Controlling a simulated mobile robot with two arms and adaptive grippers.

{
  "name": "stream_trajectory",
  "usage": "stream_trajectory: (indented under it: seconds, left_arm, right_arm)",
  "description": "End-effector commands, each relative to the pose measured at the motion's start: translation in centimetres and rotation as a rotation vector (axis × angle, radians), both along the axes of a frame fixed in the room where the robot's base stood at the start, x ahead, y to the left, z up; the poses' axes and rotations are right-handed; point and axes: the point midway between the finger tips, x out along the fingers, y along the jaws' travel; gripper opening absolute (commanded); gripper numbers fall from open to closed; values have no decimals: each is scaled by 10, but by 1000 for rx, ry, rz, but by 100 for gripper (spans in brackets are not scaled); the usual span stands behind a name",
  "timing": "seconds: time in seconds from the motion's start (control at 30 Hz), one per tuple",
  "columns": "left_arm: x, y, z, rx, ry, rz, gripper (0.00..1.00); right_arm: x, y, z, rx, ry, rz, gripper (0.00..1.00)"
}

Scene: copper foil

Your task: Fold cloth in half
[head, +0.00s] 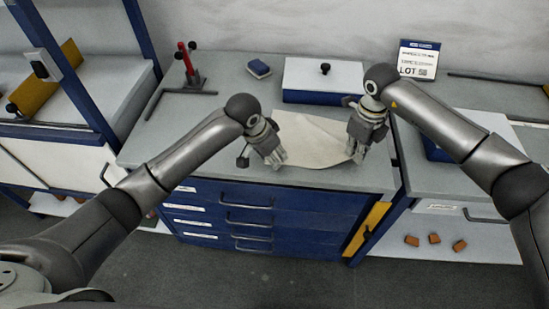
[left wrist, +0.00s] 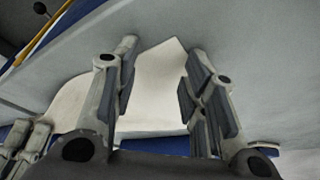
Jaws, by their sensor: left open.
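A pale beige cloth (head: 312,137) lies on the grey top of the blue drawer cabinet, roughly flat, its front edge near the cabinet's front. My left gripper (head: 279,160) is at the cloth's left side, pointing down. In the left wrist view its open fingers (left wrist: 160,95) stand apart with the cloth (left wrist: 158,80) showing between and beyond them. My right gripper (head: 355,150) is at the cloth's right edge, pointing down; its fingertips are close together, and whether they pinch the cloth is hidden. Part of the right gripper also shows at the left of the left wrist view.
A red-handled stand (head: 187,65) is at the left of the top. A LOT sign (head: 418,60) stands at the back right.

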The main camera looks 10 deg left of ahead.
Motion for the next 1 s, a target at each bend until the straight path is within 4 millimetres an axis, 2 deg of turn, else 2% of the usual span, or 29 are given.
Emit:
stream_trajectory:
  seconds: [0.07, 0.63, 0.9, 1.0]
  left_arm:
    - [0, 0, -1, 1, 1, 0, 38]
    - [0, 0, -1, 1, 2, 0, 1]
    - [0, 0, -1, 1, 1, 0, 0]
    - [1, 0, 6, 0, -2, 0, 0]
  right_arm:
    - [0, 0, 0, 0, 0, 0, 0]
    - [0, 0, 0, 0, 0, 0, 0]
    - [0, 0, 0, 0, 0, 0, 0]
    - [0, 0, 0, 0, 0, 0, 0]
